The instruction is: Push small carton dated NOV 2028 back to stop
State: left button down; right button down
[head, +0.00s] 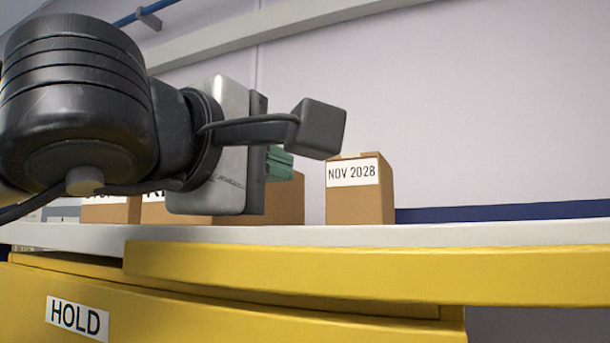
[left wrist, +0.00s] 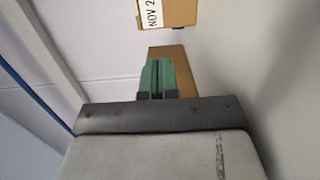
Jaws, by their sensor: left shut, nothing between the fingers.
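The small carton labelled NOV 2028 (head: 360,205) stands upright on the white shelf top, right of my left gripper in the head view. In the left wrist view the carton (left wrist: 177,12) shows at the top edge, its label partly cut off. My left gripper (head: 279,163) is shut and empty, with green fingers pressed together; they also show in the left wrist view (left wrist: 157,76). The fingers are apart from the NOV 2028 carton in the picture and overlap another brown carton (head: 287,203). My right gripper is not in view.
More brown cartons (head: 110,211) stand to the left, partly hidden by my arm. The white shelf top (head: 450,232) has a yellow front edge (head: 380,275). A HOLD sign (head: 77,317) is on the yellow panel below. The shelf right of the NOV 2028 carton is clear.

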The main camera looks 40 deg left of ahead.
aim_at(326, 183)
pick_arm(q)
jog(key=shift+w+r+p, duration=0.2)
jog(key=shift+w+p, duration=0.1)
jog(key=shift+w, duration=0.05)
jog(key=w+p, duration=0.1)
jog(key=w, duration=0.1)
jog(key=w+p, duration=0.1)
jog(key=w, duration=0.5)
jog(key=shift+a+f+p, duration=0.2)
jog(key=shift+a+p, duration=0.2)
jog(key=shift+s, duration=0.25)
jog(key=shift+w, duration=0.15)
